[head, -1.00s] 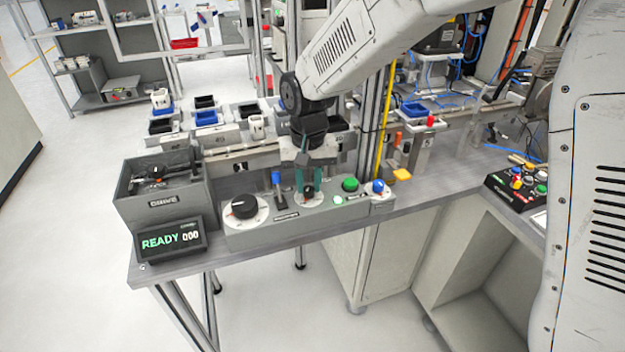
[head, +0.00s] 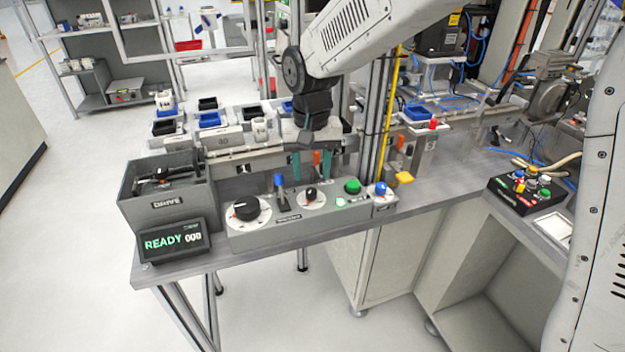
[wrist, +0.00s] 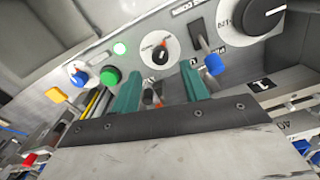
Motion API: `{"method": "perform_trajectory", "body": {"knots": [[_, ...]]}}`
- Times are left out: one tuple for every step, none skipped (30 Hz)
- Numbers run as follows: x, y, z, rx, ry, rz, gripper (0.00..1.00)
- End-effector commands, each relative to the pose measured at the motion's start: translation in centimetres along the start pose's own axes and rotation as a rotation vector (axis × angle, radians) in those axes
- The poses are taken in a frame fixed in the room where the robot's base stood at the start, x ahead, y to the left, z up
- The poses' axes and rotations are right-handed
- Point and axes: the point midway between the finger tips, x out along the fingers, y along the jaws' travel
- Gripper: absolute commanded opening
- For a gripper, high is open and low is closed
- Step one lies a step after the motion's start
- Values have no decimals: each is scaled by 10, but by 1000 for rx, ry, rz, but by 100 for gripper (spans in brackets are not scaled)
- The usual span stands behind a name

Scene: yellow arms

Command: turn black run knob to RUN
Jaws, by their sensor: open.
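The grey control panel (head: 290,229) stands along the front of the bench. A small black knob (head: 311,196) sits on a white round dial near its middle. In the wrist view this knob (wrist: 160,56) shows a red mark at its edge; I cannot read the dial's lettering, so RUN is not legible. A larger black knob (head: 246,208) on a white dial is at the panel's left. My gripper (head: 312,172) is open and empty, its two green fingers above and behind the small knob, apart from it. In the wrist view my gripper (wrist: 160,84) leaves the knob in full sight.
A blue-tipped lever (head: 280,181) stands between the two black knobs. A green button (head: 352,187) and a blue knob (head: 381,189) are to the right. A grey DRIVE bin (head: 168,204) and a READY display (head: 174,241) stand at left. A rail with trays lies behind.

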Motion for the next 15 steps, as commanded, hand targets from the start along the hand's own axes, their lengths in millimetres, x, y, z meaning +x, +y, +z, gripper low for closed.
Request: {"method": "perform_trajectory", "body": {"knots": [[-9, 0, -1, 0, 4, -1, 45], [-14, 0, -1, 0, 3, -1, 45], [-18, 0, -1, 0, 3, -1, 45], [-21, 0, -1, 0, 2, -1, 45], [-24, 0, -1, 0, 1, 0, 45], [-26, 0, -1, 0, 0, 0, 45], [-28, 0, -1, 0, 0, 0, 45], [-29, 0, -1, 0, 0, 0, 45], [-30, 0, -1, 0, 0, 0, 45], [-30, 0, -1, 0, 0, 0, 45], [-30, 0, -1, 0, 0, 0, 45], [-30, 0, -1, 0, 0, 0, 45], [-30, 0, -1, 0, 0, 0, 45], [-30, 0, -1, 0, 0, 0, 45], [-30, 0, -1, 0, 0, 0, 45]]}}
